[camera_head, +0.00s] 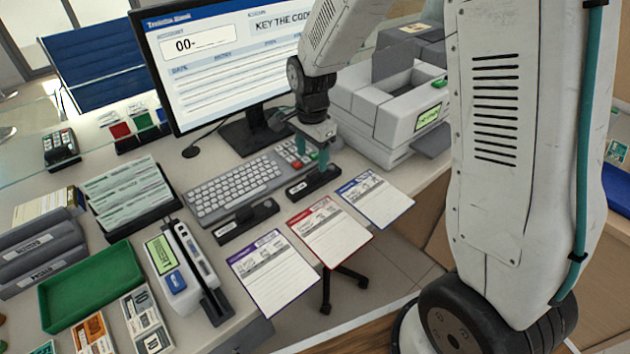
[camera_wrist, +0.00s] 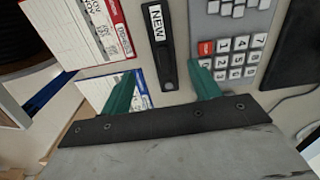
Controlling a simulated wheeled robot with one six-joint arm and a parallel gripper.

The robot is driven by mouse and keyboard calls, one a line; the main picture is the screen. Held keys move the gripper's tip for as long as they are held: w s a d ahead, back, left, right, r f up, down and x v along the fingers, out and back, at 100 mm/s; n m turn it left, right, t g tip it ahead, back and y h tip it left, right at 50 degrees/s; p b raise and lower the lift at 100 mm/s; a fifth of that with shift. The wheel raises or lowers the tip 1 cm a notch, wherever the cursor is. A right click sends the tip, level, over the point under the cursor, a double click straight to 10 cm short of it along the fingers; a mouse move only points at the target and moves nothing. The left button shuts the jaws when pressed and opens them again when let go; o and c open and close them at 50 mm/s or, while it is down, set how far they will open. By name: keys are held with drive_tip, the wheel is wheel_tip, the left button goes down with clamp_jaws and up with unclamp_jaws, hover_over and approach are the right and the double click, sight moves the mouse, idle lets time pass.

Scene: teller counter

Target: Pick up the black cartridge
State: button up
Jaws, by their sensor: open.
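A long black cartridge with a white label (camera_head: 318,181) lies on the counter in front of the keyboard's number keys. In the wrist view this black cartridge (camera_wrist: 166,62) reads "NEW", and its near end shows between my finger tips. My gripper (camera_head: 312,158) is open and empty, pointing down over it; its teal fingers also show in the wrist view (camera_wrist: 163,75), one on each side of the cartridge's line. I cannot tell the exact height. A second black holder or cartridge (camera_head: 246,222) with a small label, too small to read, lies to the left, in front of the keyboard.
The keyboard (camera_head: 235,184) lies close behind the cartridge. Forms with blue (camera_head: 376,200), red (camera_head: 330,233) and purple (camera_head: 272,275) edges lie at the counter's front. A printer (camera_head: 390,115) stands right, a monitor (camera_head: 215,60) behind, a green tray (camera_head: 90,290) left.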

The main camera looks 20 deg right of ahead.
sight(312, 173)
drive_tip(key=f, duration=0.9)
drive_tip(key=shift+w+d, duration=0.15)
drive_tip(key=shift+w, duration=0.2)
drive_tip(key=c, duration=1.1)
